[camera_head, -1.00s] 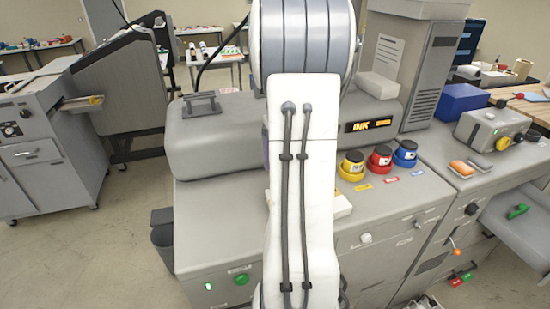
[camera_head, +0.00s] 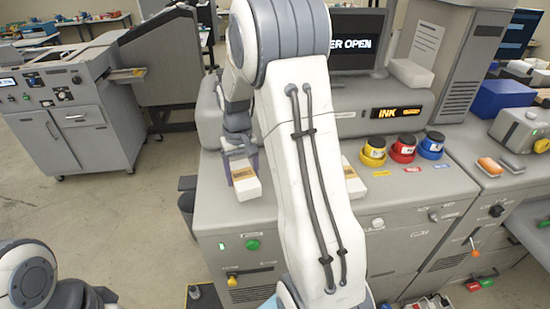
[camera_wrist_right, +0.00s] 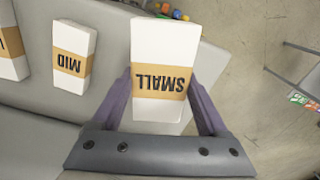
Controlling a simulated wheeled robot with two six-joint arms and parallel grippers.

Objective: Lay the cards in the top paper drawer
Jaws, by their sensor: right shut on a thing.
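My right gripper (camera_head: 238,158) is shut on a white stack with a brown band (camera_head: 246,184), above the left end of the grey machine's top. In the right wrist view the band of this small stack (camera_wrist_right: 160,100) reads SMALL, and the purple fingers (camera_wrist_right: 160,84) flank its sides. A stack marked MID (camera_wrist_right: 74,52) and a partly cut-off stack (camera_wrist_right: 12,42) lie on the grey surface beside it. I cannot tell which part is the top paper drawer. My left gripper is out of view; only part of that arm shows at bottom left.
Yellow, red and blue ink pots (camera_head: 403,149) stand on the machine top (camera_head: 385,205). A screen (camera_head: 357,42) reads "ER OPEN", partly hidden by my arm. The front has a green button (camera_head: 253,245) and a yellow knob (camera_head: 232,281). Open floor lies left.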

